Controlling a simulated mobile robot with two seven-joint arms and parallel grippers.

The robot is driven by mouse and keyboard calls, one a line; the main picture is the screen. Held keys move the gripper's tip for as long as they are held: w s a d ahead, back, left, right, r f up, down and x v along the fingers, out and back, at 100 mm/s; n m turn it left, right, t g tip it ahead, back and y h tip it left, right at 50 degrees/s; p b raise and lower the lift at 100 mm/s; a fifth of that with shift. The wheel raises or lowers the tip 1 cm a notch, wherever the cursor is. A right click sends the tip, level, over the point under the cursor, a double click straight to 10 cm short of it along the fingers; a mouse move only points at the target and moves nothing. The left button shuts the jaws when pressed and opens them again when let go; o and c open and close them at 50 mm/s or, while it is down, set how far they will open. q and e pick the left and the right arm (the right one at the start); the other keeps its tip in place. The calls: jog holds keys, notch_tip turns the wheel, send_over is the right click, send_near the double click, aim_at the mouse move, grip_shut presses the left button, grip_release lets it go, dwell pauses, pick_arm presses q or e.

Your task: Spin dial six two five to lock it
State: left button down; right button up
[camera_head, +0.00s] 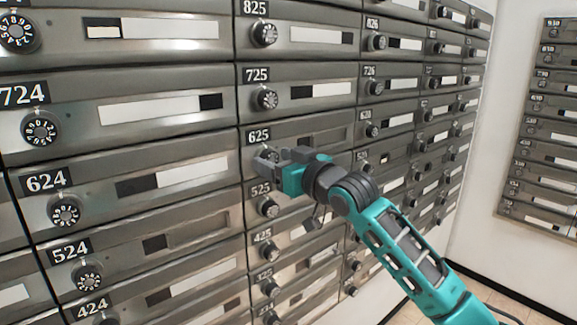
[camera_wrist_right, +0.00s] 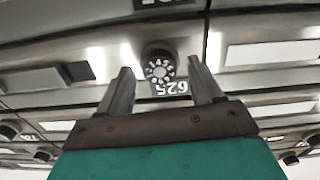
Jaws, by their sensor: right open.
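The label 625 (camera_head: 258,135) marks a grey mailbox door in the middle column. Its dial is mostly hidden behind my right gripper (camera_head: 268,157) in the head view. In the right wrist view the black dial with white numerals (camera_wrist_right: 159,67) shows between my two open fingers, with a gap on each side, next to the upside-down 625 label (camera_wrist_right: 170,88). The fingers point at the dial and do not grip it. The setting of the dial is too small to read. My left gripper is not in view.
The 725 dial (camera_head: 265,99) sits above and the 525 dial (camera_head: 268,207) below, close to my right gripper. The 624 dial (camera_head: 65,210) is to the left. More mailboxes (camera_head: 545,120) hang on the right wall. The floor (camera_head: 510,307) shows at the lower right.

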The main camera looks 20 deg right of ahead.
jog(key=b+v, duration=0.1)
jog(key=v, duration=1.1)
jog(key=shift+s, duration=0.35)
jog(key=shift+d, duration=0.15)
jog(key=s+a+f+m+g+h, duration=0.1)
jog(key=s+f, duration=0.1)
jog(key=f, duration=1)
jog(key=s+a+f+m+g+h, duration=0.1)
jog(key=s+f+g, duration=0.1)
jog(key=f, duration=1)
jog(key=s+a+f+g+h, duration=0.2)
jog(key=s+a+f+g, duration=0.1)
jog(key=s+f, duration=1.3)
notch_tip(320, 180, down, 3)
jog(key=shift+s+a+r, duration=0.15)
jog(key=shift+a+r, duration=0.05)
jog(key=shift+r, duration=0.05)
jog(key=shift+c, duration=0.3)
